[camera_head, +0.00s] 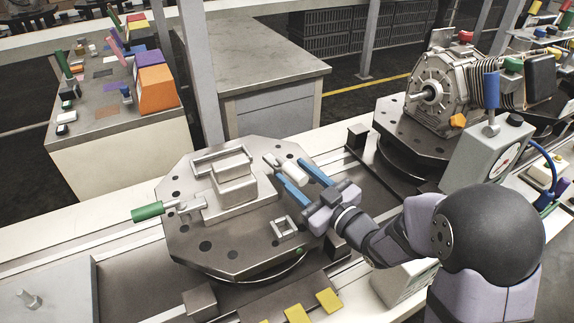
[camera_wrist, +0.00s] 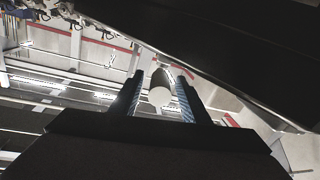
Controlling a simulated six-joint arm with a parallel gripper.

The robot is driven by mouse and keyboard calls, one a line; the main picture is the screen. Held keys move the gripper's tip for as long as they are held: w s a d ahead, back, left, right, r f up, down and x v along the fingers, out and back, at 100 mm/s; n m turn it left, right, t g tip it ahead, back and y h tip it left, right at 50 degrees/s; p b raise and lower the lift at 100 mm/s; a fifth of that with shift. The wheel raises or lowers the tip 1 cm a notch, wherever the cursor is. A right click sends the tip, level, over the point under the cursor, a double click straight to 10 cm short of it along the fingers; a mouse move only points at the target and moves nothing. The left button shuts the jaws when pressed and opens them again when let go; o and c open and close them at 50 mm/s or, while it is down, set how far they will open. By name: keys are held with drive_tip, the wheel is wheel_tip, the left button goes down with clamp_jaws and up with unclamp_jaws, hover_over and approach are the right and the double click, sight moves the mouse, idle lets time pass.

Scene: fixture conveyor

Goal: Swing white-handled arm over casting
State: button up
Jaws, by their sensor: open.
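The white-handled arm has a short white cylindrical handle (camera_head: 294,171) with a small metal joint (camera_head: 271,159) at the right rear of the fixture plate (camera_head: 185,240). The grey casting (camera_head: 232,188) sits at the middle of the plate, left of the handle. My gripper (camera_head: 290,168) reaches in from the right with two blue fingers open, one on each side of the handle. In the wrist view the white handle (camera_wrist: 160,90) shows end-on between the fingertips (camera_wrist: 158,76). I cannot tell whether either finger touches it.
A green-handled arm (camera_head: 150,211) sticks out at the plate's left. A metal bar clamp (camera_head: 220,155) lies behind the casting, and a small square bracket (camera_head: 284,227) is in front. An engine (camera_head: 440,90) and a grey gauge box (camera_head: 485,155) stand at the right.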

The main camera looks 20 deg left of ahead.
sight(287, 164)
drive_tip(key=shift+p+x, duration=0.3)
drive_tip(key=shift+x, duration=1.55)
clamp_jaws()
